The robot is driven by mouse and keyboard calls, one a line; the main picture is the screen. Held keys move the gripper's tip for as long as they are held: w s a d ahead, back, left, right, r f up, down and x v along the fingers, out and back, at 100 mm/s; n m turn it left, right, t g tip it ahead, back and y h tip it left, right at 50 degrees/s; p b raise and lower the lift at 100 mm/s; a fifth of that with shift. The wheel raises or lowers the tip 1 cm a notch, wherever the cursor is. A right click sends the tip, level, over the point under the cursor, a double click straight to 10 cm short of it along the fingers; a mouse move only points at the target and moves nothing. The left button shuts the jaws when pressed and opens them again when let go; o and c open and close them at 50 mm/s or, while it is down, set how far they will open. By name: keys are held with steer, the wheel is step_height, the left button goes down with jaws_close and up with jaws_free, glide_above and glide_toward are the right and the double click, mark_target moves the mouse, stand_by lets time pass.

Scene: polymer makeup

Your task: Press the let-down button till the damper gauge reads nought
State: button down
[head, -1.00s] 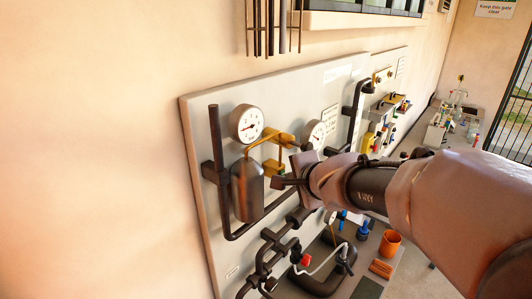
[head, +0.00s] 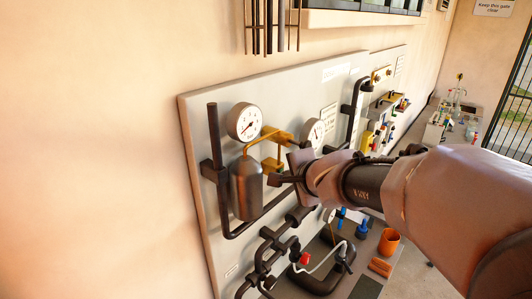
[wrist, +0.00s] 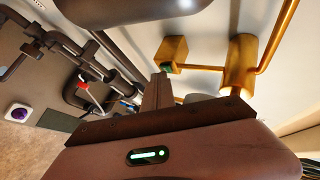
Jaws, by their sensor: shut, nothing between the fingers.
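The round white gauge (head: 245,122) is above the grey damper bottle (head: 246,188) on the panel, and its dark needle points to the lower left. I cannot read its figures. A brass block (head: 271,166) sits right of the bottle on brass piping; it also shows in the wrist view (wrist: 171,51). A small green button (wrist: 166,68) is on the block's near face, partly hidden by my finger. My gripper (head: 272,180) is shut and empty, its tip at the button in the wrist view (wrist: 161,80), seemingly touching it.
A second gauge (head: 314,133) is to the right, partly hidden by my arm. Dark pipes run below the bottle. An orange cup (head: 389,241) and a red-topped valve (head: 304,258) are lower on the bench. The wall at left is bare.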

steer(key=shift+s+d, duration=0.45)
steer(key=shift+s, duration=0.05)
steer(key=s+d+b, duration=0.1)
steer(key=s+d, duration=0.2)
steer(key=shift+s+d, duration=0.25)
stand_by(0.5)
steer(key=s+a+f+n+g+y+b, duration=0.1)
steer(key=s+a+f+n+g+b, duration=0.2)
steer(key=s+f+b, duration=0.6)
steer(key=s+a+f+n+y+b, duration=0.1)
steer(key=s+a+f+n+b, duration=0.4)
steer(key=f+b, duration=0.7)
steer(key=s+d+f+n+g+h+b, duration=0.2)
steer(key=s+f+b, duration=0.8)
steer(key=f, duration=0.6)
steer(key=shift+s+d+g, duration=0.3)
steer(key=shift+s+d, duration=0.3)
steer(key=shift+s, duration=0.6)
